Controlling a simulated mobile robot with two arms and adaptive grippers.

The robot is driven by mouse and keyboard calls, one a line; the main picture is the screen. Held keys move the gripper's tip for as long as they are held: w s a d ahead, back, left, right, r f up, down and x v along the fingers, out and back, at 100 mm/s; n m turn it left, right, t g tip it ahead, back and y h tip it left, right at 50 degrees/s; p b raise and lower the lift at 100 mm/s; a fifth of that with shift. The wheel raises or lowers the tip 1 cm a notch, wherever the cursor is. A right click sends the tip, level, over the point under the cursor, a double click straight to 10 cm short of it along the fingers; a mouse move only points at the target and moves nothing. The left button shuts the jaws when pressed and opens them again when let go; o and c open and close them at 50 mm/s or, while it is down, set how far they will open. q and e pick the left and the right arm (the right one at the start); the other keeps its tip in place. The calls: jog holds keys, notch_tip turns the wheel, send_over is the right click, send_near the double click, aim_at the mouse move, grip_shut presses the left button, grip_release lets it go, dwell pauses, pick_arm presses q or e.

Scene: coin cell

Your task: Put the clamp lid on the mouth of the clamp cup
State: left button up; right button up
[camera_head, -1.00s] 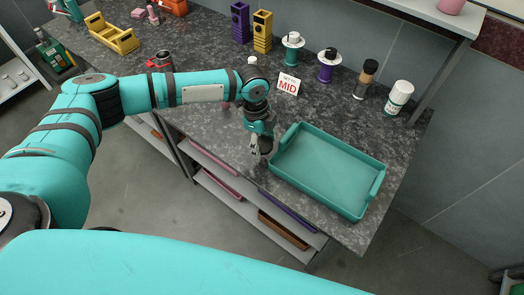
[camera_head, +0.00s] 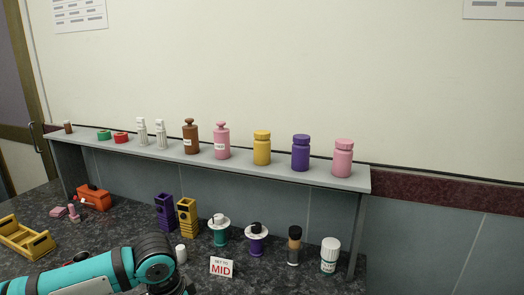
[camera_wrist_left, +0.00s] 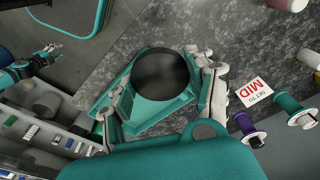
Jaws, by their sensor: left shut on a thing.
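My left gripper (camera_wrist_left: 165,95) shows in the left wrist view, shut with a dark round thing (camera_wrist_left: 160,68) between its fingers. It looks like the clamp lid, though I cannot tell for sure. Teal surfaces surround its lower side. In the head view only part of my left arm shows at the bottom edge, and the gripper is out of frame. A small dark thing with red beside it (camera_head: 80,257) stands partly behind the arm; I cannot tell whether it is the clamp cup. My right gripper (camera_wrist_left: 50,54) seems to show small at the left of the wrist view; its jaws are unclear.
A white card reading MID (camera_head: 221,267) stands among spools, bottles and purple and yellow blocks on the dark counter. A grey shelf (camera_head: 110,145) with several jars runs above it. A yellow carrier (camera_head: 25,240) stands at left. A teal tray (camera_wrist_left: 98,22) edges into the wrist view.

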pick_arm(q)
jog(key=s+a+r+n+y, duration=0.1)
jog(key=s+a+r+n, duration=0.1)
jog(key=r+n, duration=0.4)
jog(key=shift+s+a+n, duration=0.15)
jog(key=shift+s+n, duration=0.4)
jog(key=shift+n, duration=1.15)
